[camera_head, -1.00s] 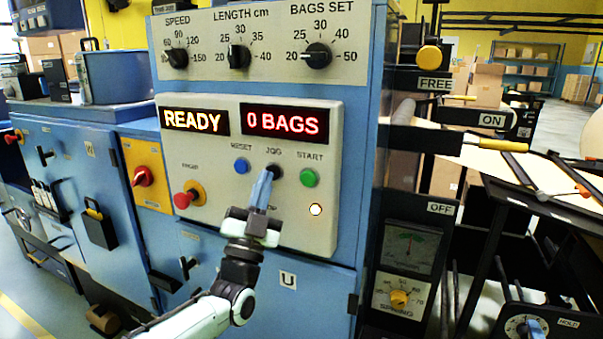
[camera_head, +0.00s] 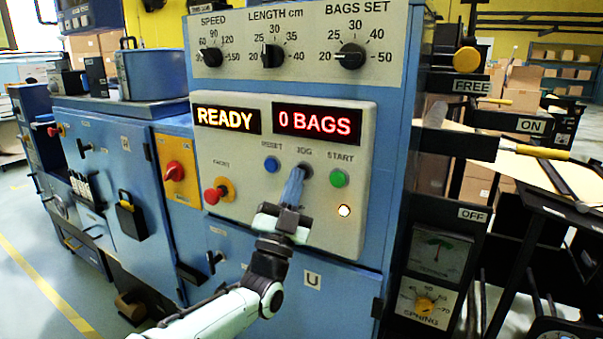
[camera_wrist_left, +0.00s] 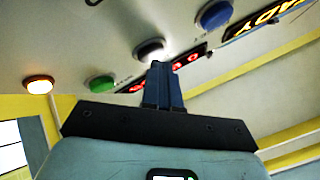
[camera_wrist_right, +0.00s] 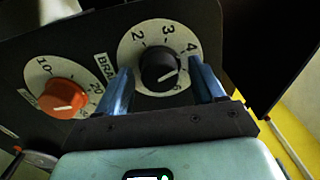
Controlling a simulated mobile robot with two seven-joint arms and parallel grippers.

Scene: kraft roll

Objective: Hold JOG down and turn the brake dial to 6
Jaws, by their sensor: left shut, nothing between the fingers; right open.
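The JOG button (camera_head: 304,167) is a dark button on the pale panel between RESET and START. My left gripper (camera_head: 293,178) is shut and empty, its tips at the button's lower edge. In the left wrist view the button (camera_wrist_left: 149,47) is just beyond the tips; I cannot tell if it is pressed. The brake dial (camera_wrist_right: 160,70) is a black knob on a white numbered plate in the right wrist view. Its white mark points right, toward the 4-to-6 side; the exact number is unclear. My right gripper (camera_wrist_right: 162,85) is open, with one finger on each side of the knob.
READY (camera_head: 226,120) and 0 BAGS (camera_head: 317,123) displays are lit. Blue RESET (camera_head: 271,164), green START (camera_head: 340,178) and a red button (camera_head: 213,194) flank JOG. An orange knob (camera_wrist_right: 64,96) sits left of the brake dial.

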